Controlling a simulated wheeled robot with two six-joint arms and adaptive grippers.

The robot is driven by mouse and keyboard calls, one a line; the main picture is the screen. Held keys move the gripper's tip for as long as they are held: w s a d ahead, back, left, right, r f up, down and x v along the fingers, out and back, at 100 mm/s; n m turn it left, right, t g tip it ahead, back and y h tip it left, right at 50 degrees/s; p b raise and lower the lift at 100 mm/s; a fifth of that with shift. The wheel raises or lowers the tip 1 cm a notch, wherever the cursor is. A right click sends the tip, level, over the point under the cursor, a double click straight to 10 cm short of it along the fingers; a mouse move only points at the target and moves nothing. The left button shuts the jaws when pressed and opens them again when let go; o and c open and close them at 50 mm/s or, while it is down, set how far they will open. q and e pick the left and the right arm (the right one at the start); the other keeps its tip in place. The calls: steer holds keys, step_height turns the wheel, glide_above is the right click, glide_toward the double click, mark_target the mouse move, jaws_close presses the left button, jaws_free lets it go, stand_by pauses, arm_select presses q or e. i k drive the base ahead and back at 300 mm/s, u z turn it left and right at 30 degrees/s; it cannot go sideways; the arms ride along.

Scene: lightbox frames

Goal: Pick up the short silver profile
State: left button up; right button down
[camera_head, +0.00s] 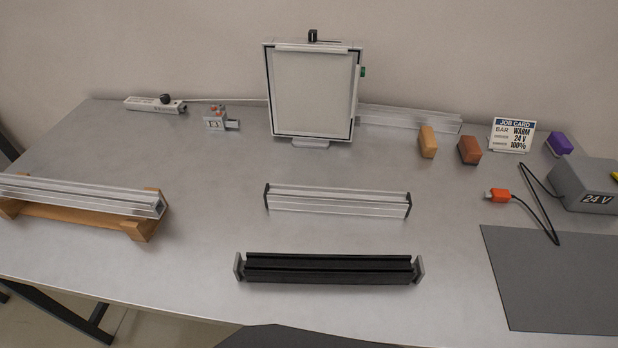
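A silver profile (337,201) with black end caps lies in the middle of the table, roughly left to right. It is clearly shorter than it would be beside the silver profile (80,194) at the left, whose left end runs out of the picture. That left profile rests on a wooden cradle (90,220). A black profile (328,268) with grey end pieces lies in front of the middle silver one, apart from it. Neither of my grippers is in view.
A framed light panel (313,92) stands at the back, with a pale profile (409,118) partly hidden behind it. Coloured blocks (427,141), a job card (511,135), a 24 V box (587,184), an orange connector (497,195) and a grey mat (560,280) occupy the right.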

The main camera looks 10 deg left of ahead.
mark_target(348, 201)
steer(key=u, duration=0.3)
steer(key=k, duration=1.1)
steer(key=z, duration=0.85)
